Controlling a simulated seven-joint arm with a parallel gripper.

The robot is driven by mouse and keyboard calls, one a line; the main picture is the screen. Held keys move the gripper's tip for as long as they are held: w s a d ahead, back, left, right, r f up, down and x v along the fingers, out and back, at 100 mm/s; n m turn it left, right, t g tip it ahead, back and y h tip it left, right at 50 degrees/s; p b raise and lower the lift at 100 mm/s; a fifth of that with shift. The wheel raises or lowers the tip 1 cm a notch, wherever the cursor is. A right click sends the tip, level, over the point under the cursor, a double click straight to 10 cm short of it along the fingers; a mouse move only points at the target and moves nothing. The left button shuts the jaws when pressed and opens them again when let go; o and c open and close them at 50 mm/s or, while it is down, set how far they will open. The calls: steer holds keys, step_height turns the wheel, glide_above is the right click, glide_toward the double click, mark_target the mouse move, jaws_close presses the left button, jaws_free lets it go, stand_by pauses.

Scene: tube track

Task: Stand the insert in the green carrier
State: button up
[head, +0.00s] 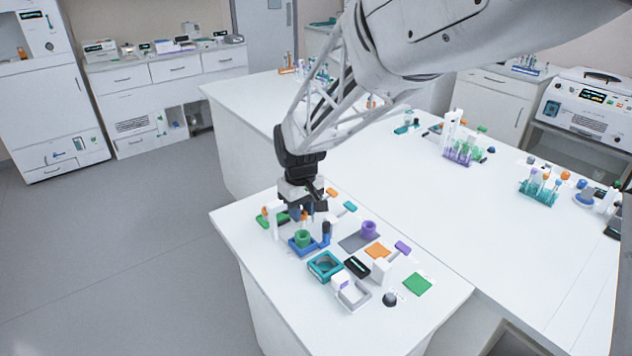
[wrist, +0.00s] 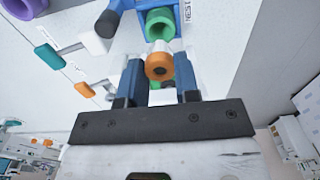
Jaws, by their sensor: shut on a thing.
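The green carrier (head: 303,239) is a hollow green cup in a blue holder (head: 299,251) near the left side of the front table. In the wrist view the green carrier (wrist: 160,22) shows its open mouth at the top, beside a label reading NEST. The insert (wrist: 158,67), an orange round piece with a dark hole in its end and a paler part beyond, is between the two blue fingers of my gripper (wrist: 160,80). The gripper is shut on it, close to the carrier. In the head view the gripper (head: 304,212) is just above and behind the carrier; how far apart insert and carrier are cannot be told.
A purple cup (head: 368,229) stands on a grey pad to the right. A teal tray (head: 325,265), a black block (head: 357,266), a white open box (head: 353,294) and a green square (head: 417,284) lie in front. Small coloured parts lie behind the gripper. The table's right front is clear.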

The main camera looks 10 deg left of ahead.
mark_target(302, 226)
steer(key=shift+f, duration=2.2)
steer(key=shift+f, duration=0.15)
steer(key=o, duration=0.8)
steer(key=shift+o, duration=0.2)
steer(key=shift+r, duration=3.95)
